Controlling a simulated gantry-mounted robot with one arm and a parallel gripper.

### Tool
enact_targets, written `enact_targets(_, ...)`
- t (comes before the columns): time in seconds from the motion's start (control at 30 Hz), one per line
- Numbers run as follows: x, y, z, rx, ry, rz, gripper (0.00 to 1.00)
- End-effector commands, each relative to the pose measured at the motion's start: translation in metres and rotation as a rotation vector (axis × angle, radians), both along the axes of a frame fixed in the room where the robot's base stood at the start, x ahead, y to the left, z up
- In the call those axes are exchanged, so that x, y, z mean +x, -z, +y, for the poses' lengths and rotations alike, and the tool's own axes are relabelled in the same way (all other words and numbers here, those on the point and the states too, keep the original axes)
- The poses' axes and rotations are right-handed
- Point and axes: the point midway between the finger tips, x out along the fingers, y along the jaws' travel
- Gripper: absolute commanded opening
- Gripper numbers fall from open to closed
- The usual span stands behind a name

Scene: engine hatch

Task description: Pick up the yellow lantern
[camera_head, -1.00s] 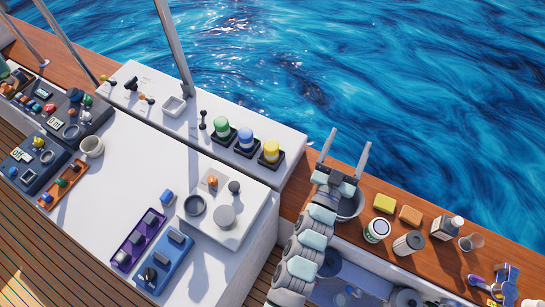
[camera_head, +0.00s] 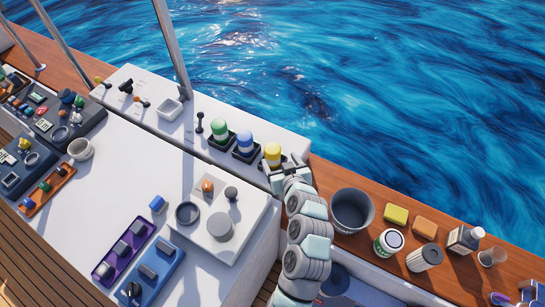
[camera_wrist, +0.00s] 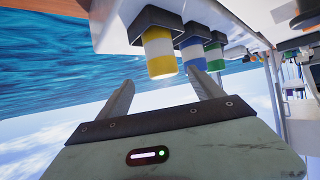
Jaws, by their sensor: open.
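The yellow lantern (camera_head: 272,153) has a yellow body with a white band and a dark base. It stands at the right end of a row of lanterns on the white hatch top (camera_head: 165,122). My gripper (camera_head: 284,168) is right beside it in the head view, partly hiding its lower side. In the wrist view, the yellow lantern (camera_wrist: 159,54) appears upside down just ahead of the open fingers (camera_wrist: 160,93), near the middle of the gap. The jaws are empty, and I cannot tell whether they touch it.
A blue lantern (camera_head: 245,140) and a green lantern (camera_head: 218,132) stand to the left of the yellow one, close by. A grey bucket (camera_head: 351,211), sponges (camera_head: 396,214) and jars (camera_head: 388,242) stand on the wooden ledge at the right. Open water lies beyond.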

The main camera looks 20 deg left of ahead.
Motion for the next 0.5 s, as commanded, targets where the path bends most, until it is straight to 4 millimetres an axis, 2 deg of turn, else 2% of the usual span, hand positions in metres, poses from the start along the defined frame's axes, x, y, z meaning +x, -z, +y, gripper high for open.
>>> enact_targets(0.2,0.019,0.014,0.015,0.000,0.000,0.002,0.76)
enact_targets(0.5,0.028,0.024,0.026,0.000,-0.001,0.001,0.76)
